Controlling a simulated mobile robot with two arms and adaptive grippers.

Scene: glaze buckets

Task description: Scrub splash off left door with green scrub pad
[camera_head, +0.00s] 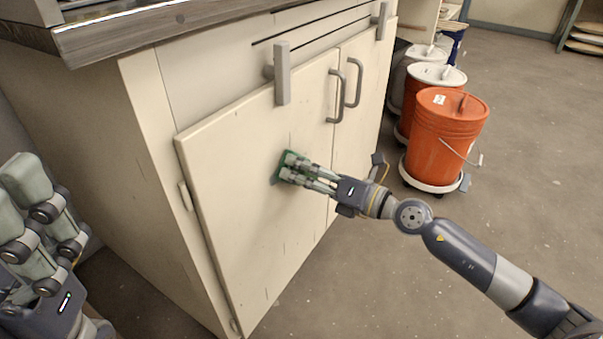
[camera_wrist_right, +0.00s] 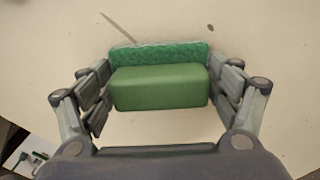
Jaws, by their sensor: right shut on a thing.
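The green scrub pad (camera_head: 284,169) is against the cream left door (camera_head: 240,235) of the cabinet, near its middle. My right gripper (camera_head: 290,172) is shut on the pad from its two sides. In the right wrist view, the pad's smooth green block (camera_wrist_right: 160,88) sits between the fingers, with its rough darker face (camera_wrist_right: 160,55) toward the door. Whether it touches the door is hard to tell. A dark streak (camera_wrist_right: 120,27) shows on the door just above the pad. My left gripper (camera_head: 40,220) is at the left edge, partly cut off, away from the door.
The right door (camera_head: 365,110) is closed beside the left one. Grey handles (camera_head: 335,95) and drawer pulls (camera_head: 282,75) stick out above the pad. Orange buckets (camera_head: 447,130) on wheeled bases stand to the right. The countertop (camera_head: 150,28) overhangs above. The floor (camera_head: 530,190) at right is clear.

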